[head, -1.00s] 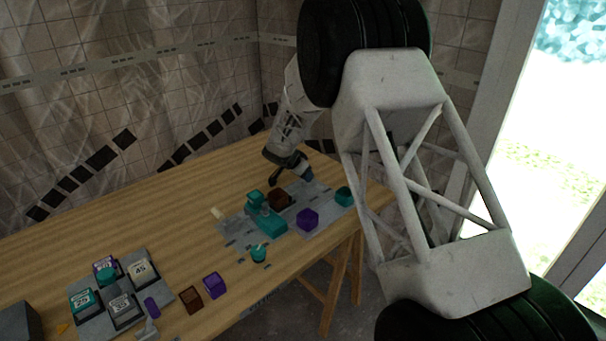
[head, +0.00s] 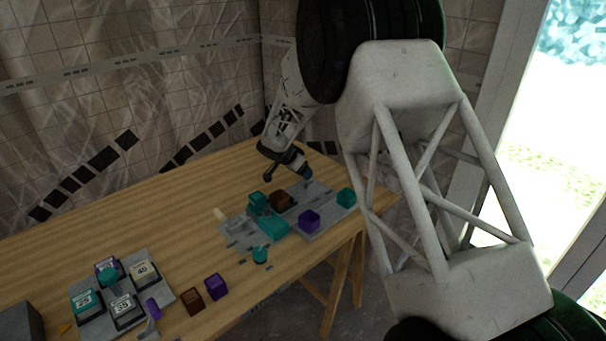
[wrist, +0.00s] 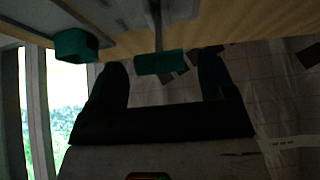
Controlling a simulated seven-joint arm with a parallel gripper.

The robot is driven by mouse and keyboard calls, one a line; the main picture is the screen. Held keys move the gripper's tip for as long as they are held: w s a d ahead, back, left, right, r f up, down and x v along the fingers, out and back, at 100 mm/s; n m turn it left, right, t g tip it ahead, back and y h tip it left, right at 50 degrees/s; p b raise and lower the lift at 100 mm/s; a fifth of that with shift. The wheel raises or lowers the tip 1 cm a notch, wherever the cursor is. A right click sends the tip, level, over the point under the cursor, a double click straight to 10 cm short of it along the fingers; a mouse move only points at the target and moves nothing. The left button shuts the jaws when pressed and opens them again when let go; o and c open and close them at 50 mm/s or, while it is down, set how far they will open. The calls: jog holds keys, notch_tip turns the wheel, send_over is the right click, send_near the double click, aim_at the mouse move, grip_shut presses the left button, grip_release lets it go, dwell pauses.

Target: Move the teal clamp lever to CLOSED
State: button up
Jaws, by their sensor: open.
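The teal clamp stands on a grey plate on the table, with an upper teal block (head: 258,200) and a lower teal block (head: 273,228) in the head view. In the wrist view a teal grip on a thin grey rod, which looks like the clamp lever (wrist: 160,63), shows between my finger tips, apart from both. My gripper (head: 287,174) is open and empty, tilted above and behind the clamp; its two dark fingers also show in the wrist view (wrist: 163,80). The CLOSED mark cannot be read.
A brown cube (head: 280,200), a purple cube (head: 309,220) and a teal cube (head: 346,198) stand close by to the right; the teal cube also shows in the wrist view (wrist: 75,46). A numbered block tray (head: 148,248) is at the front left. The table's left middle is clear.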

jog(key=shift+v, duration=1.7)
jog(key=shift+s, duration=0.1)
jog(key=s+d+r+n+g+y, duration=0.1)
jog(key=s+d+r+n, duration=0.1)
jog(key=s+d+r, duration=0.85)
jog(key=s+d+r+n+g+y, duration=0.1)
jog(key=s+d+r+n, duration=0.1)
jog(key=s+d+r, duration=0.9)
jog(key=s+d+f+n+y, duration=0.1)
jog(key=s+d+n, duration=0.1)
jog(key=s, duration=1.6)
jog(key=s+d+f+n+y, duration=0.1)
jog(key=s+d+n, duration=0.1)
jog(key=s, duration=1.6)
jog(key=shift+s+n+y, duration=0.25)
jog(key=shift+n+y, duration=0.15)
